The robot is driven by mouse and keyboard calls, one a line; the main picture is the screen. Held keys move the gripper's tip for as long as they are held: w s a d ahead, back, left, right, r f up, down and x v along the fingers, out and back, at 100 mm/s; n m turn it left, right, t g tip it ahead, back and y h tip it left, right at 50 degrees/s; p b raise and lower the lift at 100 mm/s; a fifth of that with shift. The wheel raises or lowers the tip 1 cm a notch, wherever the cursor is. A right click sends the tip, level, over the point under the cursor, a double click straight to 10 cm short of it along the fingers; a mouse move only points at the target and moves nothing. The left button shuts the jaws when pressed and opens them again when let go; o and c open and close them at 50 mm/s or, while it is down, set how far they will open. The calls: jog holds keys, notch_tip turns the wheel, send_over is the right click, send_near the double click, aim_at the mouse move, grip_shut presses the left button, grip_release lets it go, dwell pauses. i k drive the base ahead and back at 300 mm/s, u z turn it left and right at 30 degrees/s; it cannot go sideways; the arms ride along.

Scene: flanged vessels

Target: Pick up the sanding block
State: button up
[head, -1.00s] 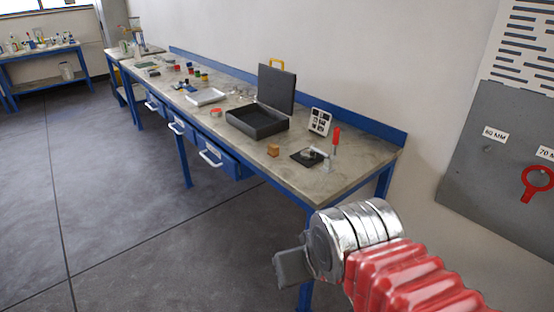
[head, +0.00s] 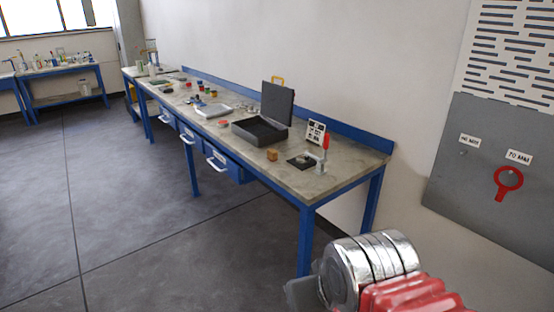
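A small orange-brown block (head: 272,155), which looks like the sanding block, sits on the near part of the long workbench top (head: 305,185). It is left of a clamp with a red upright handle and in front of the open black case. My gripper (head: 302,292) shows only as a dark grey piece at the bottom edge, beyond the silver wrist and red bellows of my arm. It is well below and in front of the bench, apart from the block. Its fingers are mostly cut off or hidden, so their opening cannot be made out.
The open black case (head: 259,131), the red-handled clamp (head: 325,148) and a white panel with dark squares (head: 316,131) stand near the block. Blue drawers (head: 217,157) hang under the bench front. A grey wall board (head: 490,165) is at right. The floor at left is clear.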

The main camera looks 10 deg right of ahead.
aim_at(272, 155)
jog(key=u, duration=0.45)
jog(key=i, duration=0.95)
jog(key=u, duration=0.45)
jog(key=i, duration=1.45)
jog(key=z, duration=0.55)
jog(key=i, duration=0.65)
jog(key=z, duration=0.95)
jog(key=i, duration=0.7)
jog(key=z, duration=0.45)
